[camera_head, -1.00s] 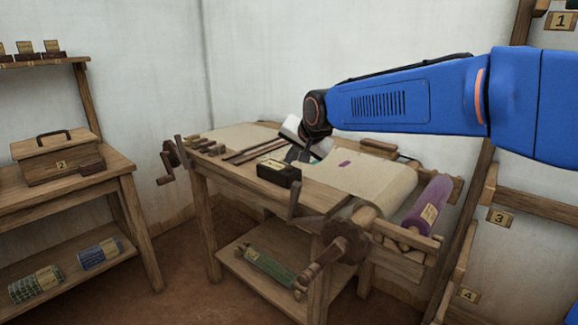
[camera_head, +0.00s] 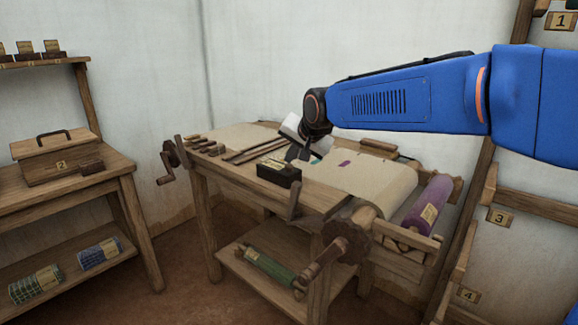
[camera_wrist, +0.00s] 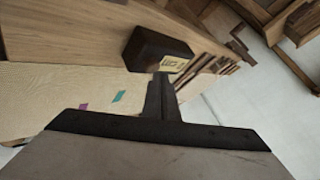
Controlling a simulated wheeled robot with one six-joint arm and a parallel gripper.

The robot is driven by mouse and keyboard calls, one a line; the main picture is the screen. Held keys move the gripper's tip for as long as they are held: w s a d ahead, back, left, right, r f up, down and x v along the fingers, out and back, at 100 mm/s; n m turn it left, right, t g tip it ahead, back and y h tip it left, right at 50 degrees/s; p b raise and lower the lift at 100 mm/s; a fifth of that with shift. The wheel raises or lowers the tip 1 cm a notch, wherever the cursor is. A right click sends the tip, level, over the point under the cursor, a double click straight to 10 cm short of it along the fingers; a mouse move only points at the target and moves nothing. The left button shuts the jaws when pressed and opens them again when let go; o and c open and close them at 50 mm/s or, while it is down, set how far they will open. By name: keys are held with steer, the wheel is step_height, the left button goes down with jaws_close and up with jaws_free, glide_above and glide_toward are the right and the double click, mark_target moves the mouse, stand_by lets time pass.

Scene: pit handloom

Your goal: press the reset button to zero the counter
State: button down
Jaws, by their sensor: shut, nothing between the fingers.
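The counter is a dark box (camera_head: 279,173) with a pale label, on the near edge of the loom table. It also shows in the wrist view (camera_wrist: 150,48), where its label faces the fingertips. My gripper (camera_wrist: 161,80) is shut and empty, its fingertips just short of the box's labelled side in that view; I cannot tell whether they touch it. No reset button can be made out in either view.
Pale cloth (camera_head: 365,178) with a purple patch and a teal patch covers the loom top. Wooden bars (camera_head: 255,150) lie left of the box. A purple roll (camera_head: 428,203) sits at the right end. A side table (camera_head: 118,166) with a lidded box (camera_head: 60,160) stands at left.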

mark_target(291, 173)
steer(key=shift+r, duration=0.55)
steer(key=shift+r, duration=2.5)
steer(key=shift+s, duration=0.1)
